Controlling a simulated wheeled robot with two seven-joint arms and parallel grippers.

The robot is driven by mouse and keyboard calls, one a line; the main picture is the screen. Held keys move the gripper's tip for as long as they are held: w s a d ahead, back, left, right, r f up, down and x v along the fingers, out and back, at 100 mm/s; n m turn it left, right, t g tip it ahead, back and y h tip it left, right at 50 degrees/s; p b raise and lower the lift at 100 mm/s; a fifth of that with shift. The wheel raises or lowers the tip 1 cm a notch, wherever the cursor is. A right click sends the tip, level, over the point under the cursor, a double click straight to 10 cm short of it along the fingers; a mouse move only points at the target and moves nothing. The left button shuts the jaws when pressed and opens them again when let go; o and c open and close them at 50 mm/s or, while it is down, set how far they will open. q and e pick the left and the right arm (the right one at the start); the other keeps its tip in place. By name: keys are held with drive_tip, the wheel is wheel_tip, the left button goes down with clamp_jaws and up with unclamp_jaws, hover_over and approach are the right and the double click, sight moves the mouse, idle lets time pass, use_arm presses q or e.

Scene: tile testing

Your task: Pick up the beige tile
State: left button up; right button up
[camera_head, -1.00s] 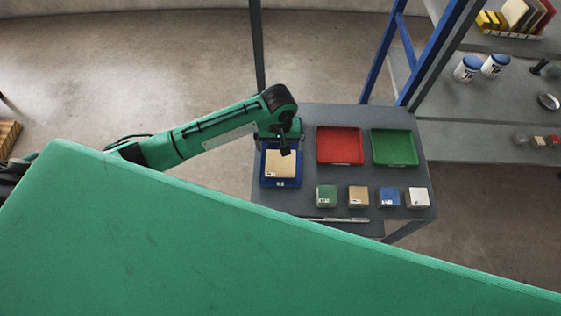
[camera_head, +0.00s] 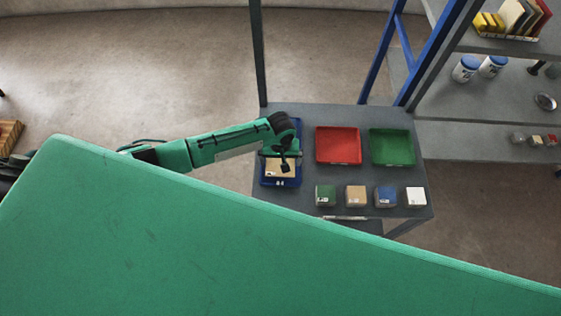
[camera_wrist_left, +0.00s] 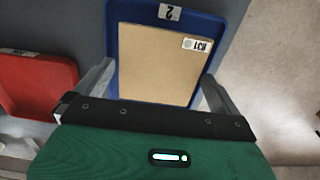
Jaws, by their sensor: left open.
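The beige tile (camera_head: 271,169) lies in a blue tray (camera_head: 268,181) at the left of the grey table, partly hidden by my left gripper in the head view. In the left wrist view the beige tile (camera_wrist_left: 155,65) is flat in the blue tray (camera_wrist_left: 190,15), with a small white label at its upper right corner. My left gripper (camera_head: 285,164) is over the tile. In the left wrist view its two fingers (camera_wrist_left: 155,88) are apart, one to each side of the tile, and hold nothing. The fingertips' height above the tile is hard to tell. My right gripper is not seen.
A red tray (camera_head: 338,145) and a green tray (camera_head: 391,147) stand right of the blue tray. Several small blocks, including a tan one (camera_head: 355,196), line the table's front. A shelf rack (camera_head: 480,95) with jars stands at the right.

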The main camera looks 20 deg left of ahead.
use_arm(q)
drive_tip(key=c, duration=0.8)
drive_tip(key=shift+r, duration=0.1)
drive_tip(key=shift+c, duration=0.2)
